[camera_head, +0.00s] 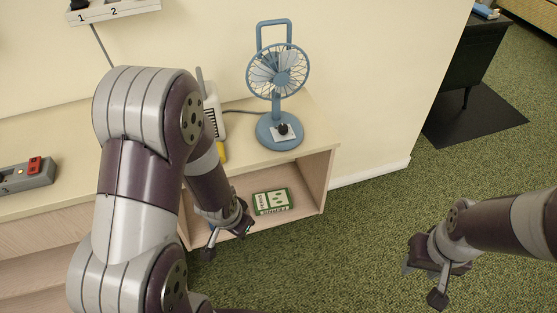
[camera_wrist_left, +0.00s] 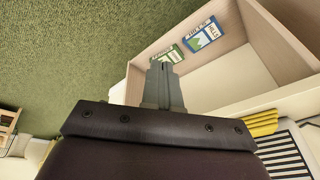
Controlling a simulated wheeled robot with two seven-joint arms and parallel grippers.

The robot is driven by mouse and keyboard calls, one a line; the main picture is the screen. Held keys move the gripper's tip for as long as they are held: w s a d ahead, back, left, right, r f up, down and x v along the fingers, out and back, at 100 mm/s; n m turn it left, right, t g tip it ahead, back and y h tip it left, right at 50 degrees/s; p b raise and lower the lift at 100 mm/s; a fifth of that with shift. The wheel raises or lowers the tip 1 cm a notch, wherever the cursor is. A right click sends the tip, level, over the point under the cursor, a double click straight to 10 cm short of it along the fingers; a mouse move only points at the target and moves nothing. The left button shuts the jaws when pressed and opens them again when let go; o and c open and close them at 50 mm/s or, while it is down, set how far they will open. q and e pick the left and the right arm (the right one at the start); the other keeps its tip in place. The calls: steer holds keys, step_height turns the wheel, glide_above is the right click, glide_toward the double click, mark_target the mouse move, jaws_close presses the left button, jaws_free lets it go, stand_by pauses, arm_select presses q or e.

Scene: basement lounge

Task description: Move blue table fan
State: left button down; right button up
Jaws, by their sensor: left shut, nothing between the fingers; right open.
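The blue table fan (camera_head: 278,75) stands upright on the right end of the low wooden cabinet (camera_head: 318,135), with a round base, a wire cage and a tall loop handle behind. Its cord runs left. My left gripper (camera_head: 228,240) is below and left of the fan, in front of the cabinet's open shelf, clear of the fan. In the left wrist view its fingers (camera_wrist_left: 162,75) are together and empty, and the fan does not show. My right gripper (camera_head: 423,283) is open and empty over the carpet at lower right, away from the fan.
A green box (camera_head: 271,201) lies in the open shelf; the left wrist view also shows a blue box (camera_wrist_left: 201,36) there. A white slotted device (camera_head: 214,110) stands left of the fan, partly behind my left arm. A grey device (camera_head: 25,178) is far left.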

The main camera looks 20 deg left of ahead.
arm_select(q)
steer(key=w+f+m+t+b, duration=0.2)
steer(key=w+f+m+t, duration=0.15)
steer(key=f, duration=0.45)
steer(key=m+t+h+b, duration=0.1)
steer(key=m+t+h, duration=0.1)
steer(key=m+t, duration=0.95)
glide_toward(282, 132)
steer(key=shift+m, duration=0.3)
steer(key=w, duration=0.2)
steer(key=w+b, duration=0.1)
steer(key=w, duration=0.3)
steer(key=shift+w+d+r+b, duration=0.2)
steer(key=shift+w+d+b, duration=0.15)
steer(key=shift+w+d, duration=0.05)
arm_select(e)
step_height(282, 132, down, 8)
